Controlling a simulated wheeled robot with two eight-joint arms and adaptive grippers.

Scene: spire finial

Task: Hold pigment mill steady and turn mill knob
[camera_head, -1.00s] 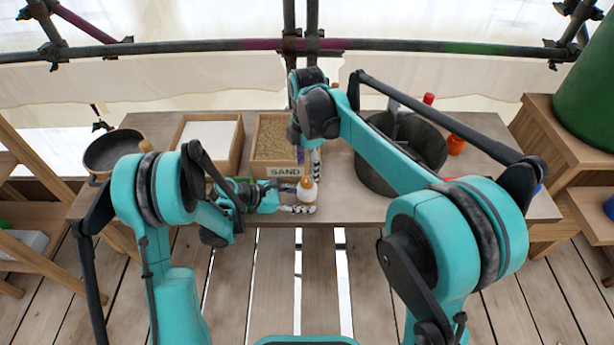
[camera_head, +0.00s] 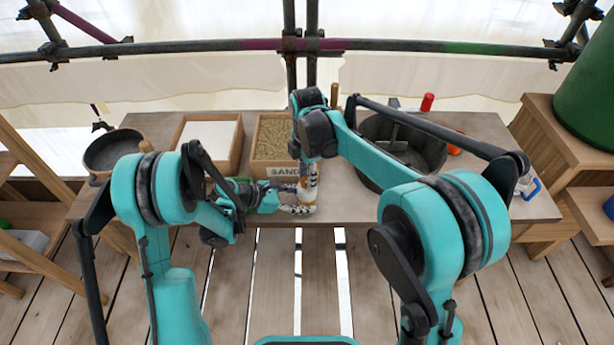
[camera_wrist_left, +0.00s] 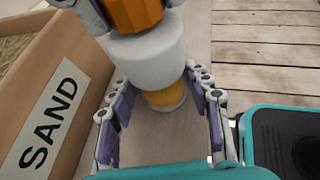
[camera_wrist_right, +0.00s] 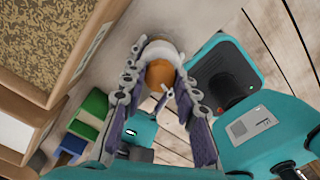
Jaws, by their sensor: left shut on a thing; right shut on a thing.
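The pigment mill (camera_wrist_left: 150,58) stands upright near the front edge of the table, with a white body and an orange lower part. My left gripper (camera_wrist_left: 160,95) is shut around its lower part from the side. The orange mill knob (camera_wrist_left: 135,14) is on top, and it also shows between the right fingers in the right wrist view (camera_wrist_right: 160,73). My right gripper (camera_wrist_right: 158,80) is shut on the knob from above. In the head view both grippers overlap the mill, and much of it is hidden.
The sand box (camera_head: 268,150) stands close behind the mill, beside a tray with a white surface (camera_head: 208,142). A large dark tub (camera_head: 425,150) is to the right, and a dark pan (camera_head: 112,153) to the left. The front right tabletop is clear.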

